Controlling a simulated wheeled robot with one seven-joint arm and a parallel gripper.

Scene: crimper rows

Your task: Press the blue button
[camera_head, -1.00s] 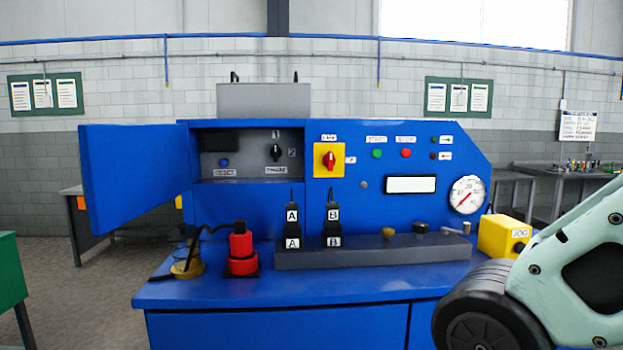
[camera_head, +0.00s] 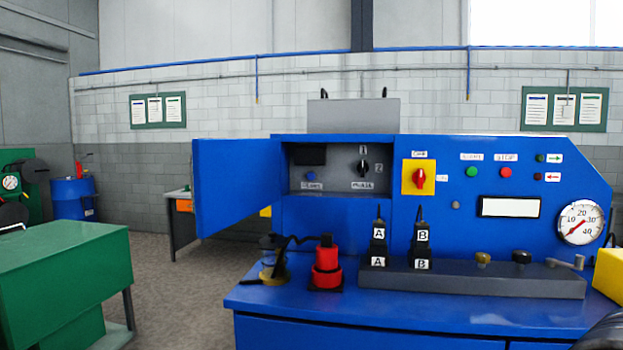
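The blue button (camera_head: 311,176) is small and round. It sits on the grey panel (camera_head: 335,187) inside the open compartment of the blue machine, above a white label. A black selector knob (camera_head: 364,167) is to its right on the same panel. The compartment's blue door (camera_head: 240,188) stands open to the left. My gripper is not in view; only a dark part of my arm shows at the bottom right corner. Nothing covers the button.
The blue bench top (camera_head: 390,312) carries a red plug-like part (camera_head: 326,266), a clear jar-like part (camera_head: 271,262) and a grey rail (camera_head: 480,280) with two lettered black blocks. A green table (camera_head: 60,262) stands at the left. Floor between is clear.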

